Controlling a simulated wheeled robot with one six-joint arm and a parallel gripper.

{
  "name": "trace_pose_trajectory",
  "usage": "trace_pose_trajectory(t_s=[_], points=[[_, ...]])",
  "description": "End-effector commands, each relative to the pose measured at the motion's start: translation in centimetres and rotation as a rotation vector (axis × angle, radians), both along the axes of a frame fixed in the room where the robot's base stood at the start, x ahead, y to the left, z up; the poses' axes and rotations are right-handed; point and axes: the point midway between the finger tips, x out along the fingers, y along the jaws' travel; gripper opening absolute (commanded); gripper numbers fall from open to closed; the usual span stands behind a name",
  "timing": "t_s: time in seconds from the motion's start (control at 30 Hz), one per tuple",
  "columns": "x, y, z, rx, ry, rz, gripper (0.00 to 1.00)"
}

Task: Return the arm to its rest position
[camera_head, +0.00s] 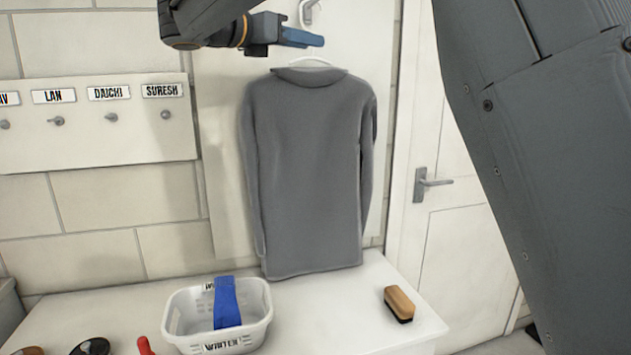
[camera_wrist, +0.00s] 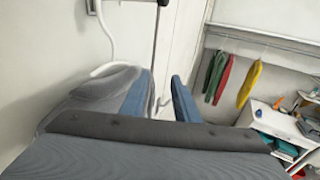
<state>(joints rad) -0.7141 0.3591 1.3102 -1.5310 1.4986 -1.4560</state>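My gripper (camera_head: 312,39) is at the top middle of the head view, with blue fingers pointing right. In the wrist view (camera_wrist: 159,98) its two fingers stand apart with nothing between them. A grey long-sleeved garment (camera_head: 308,170) hangs on a white hanger (camera_head: 314,61) from a wall hook (camera_head: 308,10). The gripper appears just above its collar; I cannot tell the exact gap in depth. In the wrist view the garment (camera_wrist: 85,97) and hanger (camera_wrist: 108,70) are left of the fingers.
Below is a white table (camera_head: 305,310) with a white basket (camera_head: 180,310) holding a blue item (camera_head: 226,302), and a wooden brush (camera_head: 399,303). A row of named pegs (camera_head: 111,117) is at left, a door (camera_head: 450,245) at right. Colourful garments (camera_wrist: 217,78) hang further off.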

Motion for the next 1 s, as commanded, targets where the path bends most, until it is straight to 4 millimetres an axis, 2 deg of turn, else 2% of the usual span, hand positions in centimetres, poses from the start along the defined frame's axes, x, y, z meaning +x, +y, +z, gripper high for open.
trace_pose_trajectory(t_s=[0.17, 0.37, 0.47, 0.57, 0.6, 0.67, 0.7, 0.77, 0.8, 0.87, 1.0], points=[[0.6, -1.3, -3.0, 0.065, 0.028, 0.003, 0.28], [1.1, -4.0, -7.9, 0.181, 0.068, -0.012, 0.28], [1.1, -5.7, -11.1, 0.264, 0.091, -0.032, 0.28], [0.7, -7.9, -15.3, 0.377, 0.115, -0.067, 0.28], [0.3, -9.1, -17.4, 0.434, 0.126, -0.090, 0.28], [-0.6, -10.8, -20.8, 0.534, 0.138, -0.136, 0.28], [-1.5, -12.0, -23.3, 0.610, 0.142, -0.175, 0.28], [-3.0, -13.7, -26.8, 0.723, 0.143, -0.241, 0.28], [-4.2, -14.7, -29.1, 0.801, 0.140, -0.292, 0.28], [-6.3, -16.1, -32.5, 0.920, 0.125, -0.379, 0.28], [-12.1, -18.8, -39.8, 1.205, 0.043, -0.639, 0.28]])
